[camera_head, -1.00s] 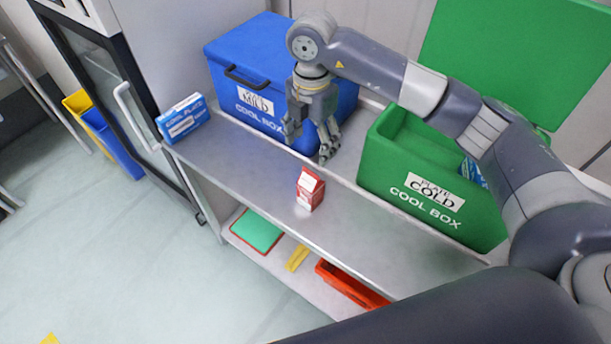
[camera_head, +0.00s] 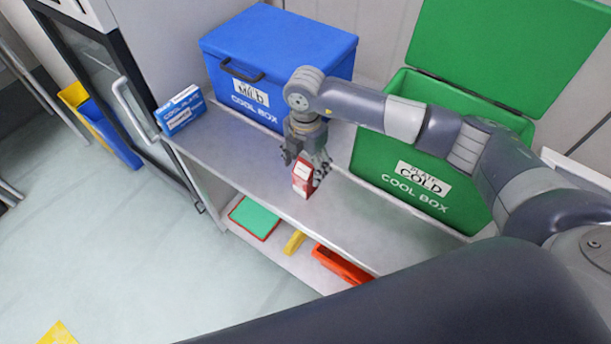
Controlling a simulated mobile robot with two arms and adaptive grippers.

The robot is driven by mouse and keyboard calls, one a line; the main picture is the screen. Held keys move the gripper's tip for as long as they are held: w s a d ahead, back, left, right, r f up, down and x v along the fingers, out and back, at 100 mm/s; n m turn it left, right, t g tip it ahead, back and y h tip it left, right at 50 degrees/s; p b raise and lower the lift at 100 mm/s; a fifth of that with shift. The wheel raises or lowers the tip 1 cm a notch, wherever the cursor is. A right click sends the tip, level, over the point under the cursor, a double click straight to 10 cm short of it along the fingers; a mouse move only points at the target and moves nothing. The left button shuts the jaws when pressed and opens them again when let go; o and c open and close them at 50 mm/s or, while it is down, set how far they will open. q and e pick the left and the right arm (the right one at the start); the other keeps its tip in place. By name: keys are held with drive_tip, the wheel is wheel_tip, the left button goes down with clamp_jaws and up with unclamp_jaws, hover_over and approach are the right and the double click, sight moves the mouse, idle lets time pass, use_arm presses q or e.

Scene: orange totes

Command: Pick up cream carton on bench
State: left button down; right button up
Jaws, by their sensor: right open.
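The cream carton (camera_head: 302,178) is a small red and white box standing upright on the metal bench (camera_head: 240,160), between the two cool boxes and towards the front edge. My right gripper (camera_head: 304,170) points down from above and is open. Its fingers are at the carton's upper part, one showing on the carton's right side. The fingers hide part of the carton's top and right side. I cannot tell whether they touch it. My left gripper is not in view.
A shut blue cool box (camera_head: 300,50) stands behind on the bench. An open green cool box (camera_head: 365,155) stands to the right. A blue cool plate box (camera_head: 180,112) is at the left end. Below, a shelf holds an orange tote (camera_head: 342,265) and a green-red item (camera_head: 254,218).

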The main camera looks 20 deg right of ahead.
drive_tip(key=c, duration=0.6)
clamp_jaws()
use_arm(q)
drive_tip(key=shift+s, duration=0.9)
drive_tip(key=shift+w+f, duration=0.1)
use_arm(e)
drive_tip(key=shift+r, duration=0.1)
